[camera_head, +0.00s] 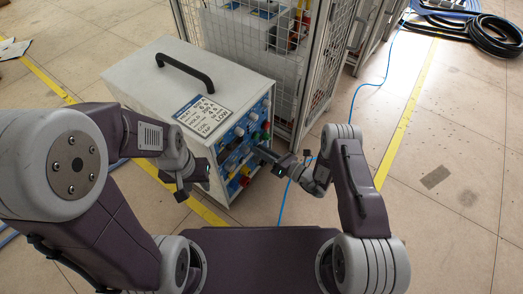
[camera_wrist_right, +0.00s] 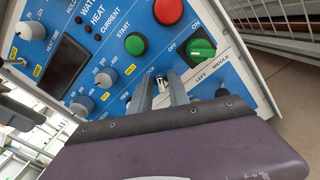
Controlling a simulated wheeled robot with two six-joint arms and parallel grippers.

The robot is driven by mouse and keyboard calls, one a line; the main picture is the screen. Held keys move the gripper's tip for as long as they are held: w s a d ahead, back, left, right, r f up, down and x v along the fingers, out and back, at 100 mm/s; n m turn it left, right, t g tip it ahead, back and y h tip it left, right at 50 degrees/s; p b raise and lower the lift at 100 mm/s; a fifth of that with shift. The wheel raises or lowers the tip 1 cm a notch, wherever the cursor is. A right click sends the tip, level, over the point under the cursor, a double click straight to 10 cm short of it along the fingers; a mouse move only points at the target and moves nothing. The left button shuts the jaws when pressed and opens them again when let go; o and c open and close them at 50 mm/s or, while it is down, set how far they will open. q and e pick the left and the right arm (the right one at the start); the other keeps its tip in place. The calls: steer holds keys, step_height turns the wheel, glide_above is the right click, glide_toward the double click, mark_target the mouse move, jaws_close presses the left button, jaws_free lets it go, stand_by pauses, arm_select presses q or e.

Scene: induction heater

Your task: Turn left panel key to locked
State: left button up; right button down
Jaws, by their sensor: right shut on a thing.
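The induction heater (camera_head: 190,80) is a white box with a blue control panel on its front. My right gripper (camera_head: 258,152) reaches the panel from the right. In the right wrist view its two fingers (camera_wrist_right: 164,92) are close together, shut on a small, mostly hidden piece between them that looks like the left panel key (camera_wrist_right: 160,76). Printed words "LEFT" and "MIDDLE" show beside the fingers. The key's exact angle is hidden by the fingers. My left gripper (camera_head: 190,188) is left of the panel, apart from it, and its finger gap is unclear.
Near the fingers are a green OFF/ON knob (camera_wrist_right: 201,49), a green start button (camera_wrist_right: 135,44) and a red button (camera_wrist_right: 168,11). A wire mesh cage (camera_head: 255,55) stands behind the heater. Blue cable (camera_head: 357,92) runs along the floor; the floor at right is open.

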steer(key=c, duration=1.3)
jaws_free()
steer(key=p+v, duration=0.4)
steer(key=v, duration=0.5)
steer(key=shift+p, duration=0.4)
